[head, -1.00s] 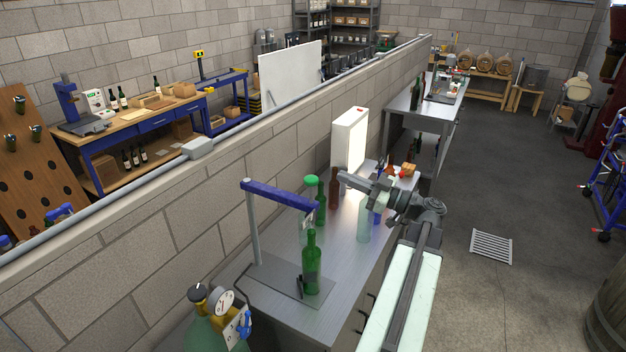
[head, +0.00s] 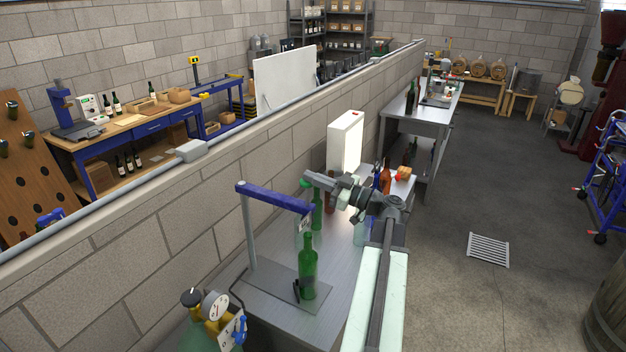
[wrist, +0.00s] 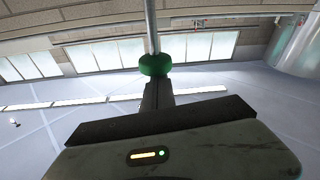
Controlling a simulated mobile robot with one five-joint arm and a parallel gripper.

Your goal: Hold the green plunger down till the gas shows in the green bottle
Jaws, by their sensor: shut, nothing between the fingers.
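The green plunger knob (head: 305,183) sits above the free end of the blue arm (head: 275,197) of a metal stand. The green bottle (head: 308,268) stands upright on the stand's grey base plate (head: 272,285), below the arm's end. I see no gas in it; its inside is too dark to tell. My gripper (head: 312,177) is shut and empty, with its tips at the knob in the head view. In the wrist view the knob (wrist: 155,65) is on a metal rod, just beyond the dark fingers (wrist: 157,88). I cannot tell whether they touch.
A gas cylinder with a gauge (head: 215,305) stands front left. A block wall (head: 180,215) runs along the bench's left.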

